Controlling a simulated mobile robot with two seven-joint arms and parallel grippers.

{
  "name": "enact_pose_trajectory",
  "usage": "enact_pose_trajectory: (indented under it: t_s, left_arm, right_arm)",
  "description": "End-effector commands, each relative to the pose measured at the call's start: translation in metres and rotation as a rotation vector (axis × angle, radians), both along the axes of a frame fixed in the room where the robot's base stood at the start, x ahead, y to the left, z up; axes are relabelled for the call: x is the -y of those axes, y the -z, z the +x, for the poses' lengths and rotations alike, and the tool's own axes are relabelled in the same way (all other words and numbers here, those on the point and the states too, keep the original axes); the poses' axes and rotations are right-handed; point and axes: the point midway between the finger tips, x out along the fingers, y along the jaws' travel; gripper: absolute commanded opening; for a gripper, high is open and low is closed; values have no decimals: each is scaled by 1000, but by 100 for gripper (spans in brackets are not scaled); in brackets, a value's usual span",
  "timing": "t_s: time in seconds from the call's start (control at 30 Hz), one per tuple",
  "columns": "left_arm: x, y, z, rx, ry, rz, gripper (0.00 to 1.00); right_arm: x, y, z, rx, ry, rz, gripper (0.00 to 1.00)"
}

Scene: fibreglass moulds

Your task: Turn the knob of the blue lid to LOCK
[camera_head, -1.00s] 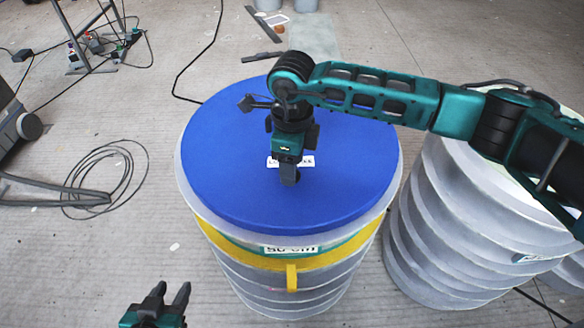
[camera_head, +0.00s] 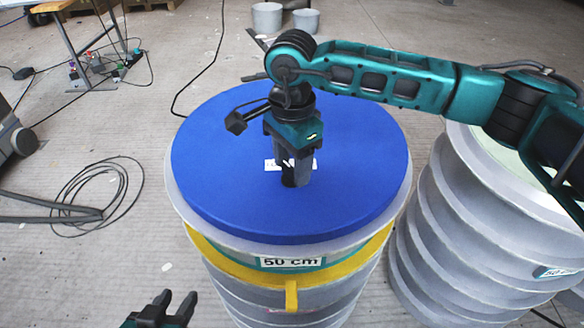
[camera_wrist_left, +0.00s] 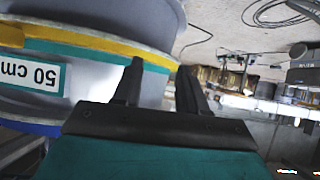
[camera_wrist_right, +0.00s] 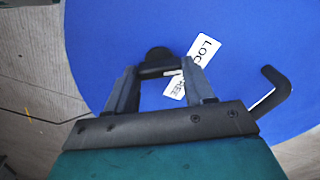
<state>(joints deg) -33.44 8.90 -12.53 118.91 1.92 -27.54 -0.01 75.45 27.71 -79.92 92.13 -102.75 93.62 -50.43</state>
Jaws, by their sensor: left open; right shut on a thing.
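The blue lid (camera_head: 220,140) lies on the grey ribbed mould (camera_head: 225,285) in the middle of the head view. My right gripper (camera_head: 296,184) points down over the lid's middle and is shut on the dark knob (camera_wrist_right: 156,62), which shows between its fingers in the right wrist view. The LOCK label (camera_wrist_right: 204,50) and the FREE label (camera_wrist_right: 176,86) lie on the lid beside the knob, the second partly hidden by a finger. Which label the knob points at cannot be told. My left gripper (camera_head: 172,303) is open and empty, low in front of the mould.
A yellow band with a hanging tab (camera_head: 291,295) and a 50 cm label (camera_head: 291,262) are on the mould's front. Another ribbed mould (camera_head: 430,235) stands close on the right. A coiled cable (camera_head: 95,200) lies on the floor at left.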

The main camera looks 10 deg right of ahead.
Motion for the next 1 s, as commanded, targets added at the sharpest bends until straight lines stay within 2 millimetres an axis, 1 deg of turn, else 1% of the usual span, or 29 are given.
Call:
enact_pose_trajectory:
  t_s: [0.03, 0.1, 0.33, 0.87, 0.9, 1.0]
  left_arm:
    - [0, 6, 0, -2, -1, 1, 42]
    - [-1, 9, -1, -3, -1, 1, 42]
    - [-2, 15, -3, -9, -3, 2, 42]
    - [-1, 17, -4, -13, -8, -3, 42]
    - [-1, 17, -4, -14, -9, -4, 42]
    - [0, 17, -4, -13, -10, -5, 42]
  right_arm:
    - [0, 1, 1, 4, -28, 2, 23]
    - [0, 1, 1, 2, -62, 2, 23]
    - [0, 0, 0, 1, -134, 2, 23]
    - [0, -1, 0, 1, -154, 2, 23]
    - [-1, -1, 0, 1, -154, 2, 56]
    - [0, -1, 0, 1, -154, 2, 65]
